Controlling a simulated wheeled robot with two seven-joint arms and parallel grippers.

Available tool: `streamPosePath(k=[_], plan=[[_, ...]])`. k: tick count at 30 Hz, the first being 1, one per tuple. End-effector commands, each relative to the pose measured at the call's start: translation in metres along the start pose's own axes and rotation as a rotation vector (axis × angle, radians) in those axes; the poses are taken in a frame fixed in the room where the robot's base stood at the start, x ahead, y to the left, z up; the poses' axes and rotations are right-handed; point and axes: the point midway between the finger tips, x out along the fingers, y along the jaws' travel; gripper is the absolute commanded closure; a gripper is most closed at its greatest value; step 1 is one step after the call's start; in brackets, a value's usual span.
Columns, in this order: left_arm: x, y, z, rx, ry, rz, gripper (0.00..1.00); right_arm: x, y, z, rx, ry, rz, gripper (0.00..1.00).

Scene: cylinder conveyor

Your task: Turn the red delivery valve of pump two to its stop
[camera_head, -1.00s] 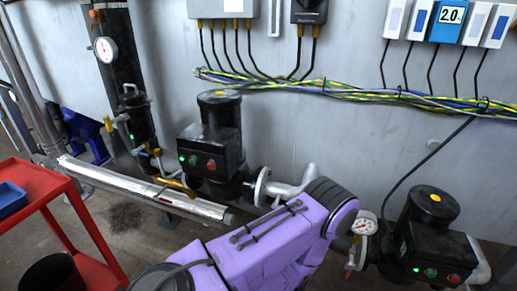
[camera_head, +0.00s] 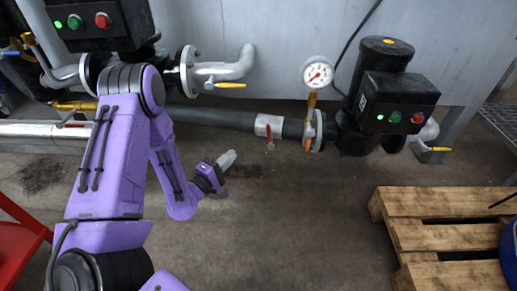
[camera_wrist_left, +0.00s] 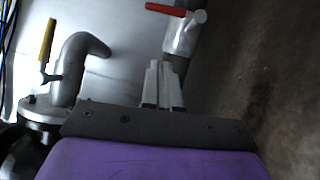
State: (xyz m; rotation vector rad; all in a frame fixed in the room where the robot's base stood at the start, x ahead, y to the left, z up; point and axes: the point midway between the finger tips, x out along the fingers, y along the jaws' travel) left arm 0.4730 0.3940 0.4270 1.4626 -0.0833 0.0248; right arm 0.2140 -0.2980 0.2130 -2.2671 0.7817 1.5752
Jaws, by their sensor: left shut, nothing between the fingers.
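The red valve handle (camera_head: 269,137) hangs below a silver pipe section (camera_head: 262,126) on the dark pipe between the two pumps. In the left wrist view the red lever (camera_wrist_left: 166,9) shows at the top, beside a silver fitting (camera_wrist_left: 186,35). My left gripper (camera_head: 228,160) is left of the handle and a little lower in the head picture, apart from it. In the left wrist view its fingers (camera_wrist_left: 162,80) are together and empty, pointing toward the silver fitting. My right gripper is not in view.
The right pump (camera_head: 390,100) has a dial gauge (camera_head: 317,72) and orange levers beside it. A yellow-handled valve (camera_head: 229,86) sits on an elbow pipe, with another pump at upper left. A wooden pallet (camera_head: 450,205) lies at right. The floor between is clear.

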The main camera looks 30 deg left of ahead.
Motion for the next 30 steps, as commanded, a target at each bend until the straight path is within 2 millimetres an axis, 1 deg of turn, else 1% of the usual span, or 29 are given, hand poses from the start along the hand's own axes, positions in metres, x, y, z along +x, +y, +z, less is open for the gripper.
streamPosePath(k=[10, 13, 15, 21, 30], plan=[[0.071, -0.001, 0.002, 0.006, -0.003, 0.000, 1.00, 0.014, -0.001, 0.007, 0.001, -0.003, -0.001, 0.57], [0.093, -0.002, 0.002, 0.007, -0.004, -0.001, 1.00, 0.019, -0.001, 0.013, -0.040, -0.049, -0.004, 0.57], [0.102, -0.002, 0.011, 0.004, -0.005, -0.003, 1.00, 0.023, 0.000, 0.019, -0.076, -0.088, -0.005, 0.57], [0.118, -0.001, 0.028, 0.005, -0.003, -0.004, 1.00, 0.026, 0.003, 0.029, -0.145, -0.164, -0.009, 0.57], [0.121, 0.001, 0.030, 0.005, -0.001, -0.005, 1.00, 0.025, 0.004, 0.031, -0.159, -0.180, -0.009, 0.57]])
